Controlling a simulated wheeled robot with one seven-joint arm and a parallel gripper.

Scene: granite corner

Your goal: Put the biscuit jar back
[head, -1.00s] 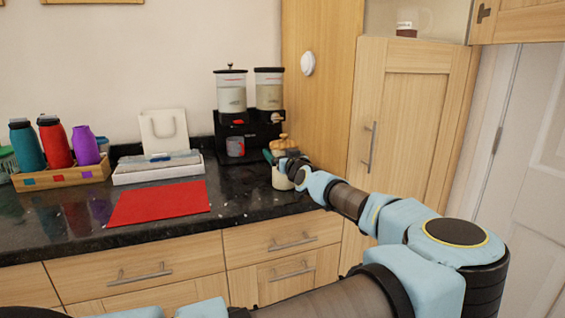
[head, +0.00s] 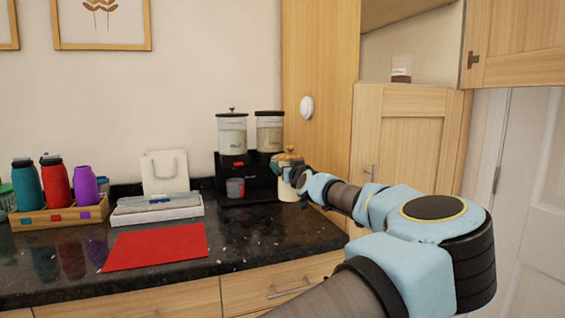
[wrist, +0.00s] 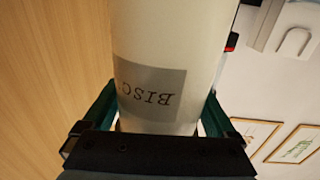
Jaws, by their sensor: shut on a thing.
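The biscuit jar (head: 288,189) is pale with a wooden-looking lid. In the wrist view the jar (wrist: 165,35) fills the middle, its grey label with "BISC" lettering upside down. My gripper (wrist: 160,112) is shut on the jar, a dark green finger on each side. In the head view my gripper (head: 287,166) holds it in front of the black dispenser's right side, seemingly above the counter. The open upper cupboard's shelf (head: 373,81) is at upper right, with a white and brown container (head: 401,68) on it.
The twin dispenser (head: 232,135) stands behind the jar with a grey mug (head: 235,188). A tall wooden panel (head: 318,75) is close to its right. The cupboard door (head: 520,45) stands open. A red mat (head: 155,247), white tray (head: 160,213) and bottle rack (head: 60,217) occupy the counter's left.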

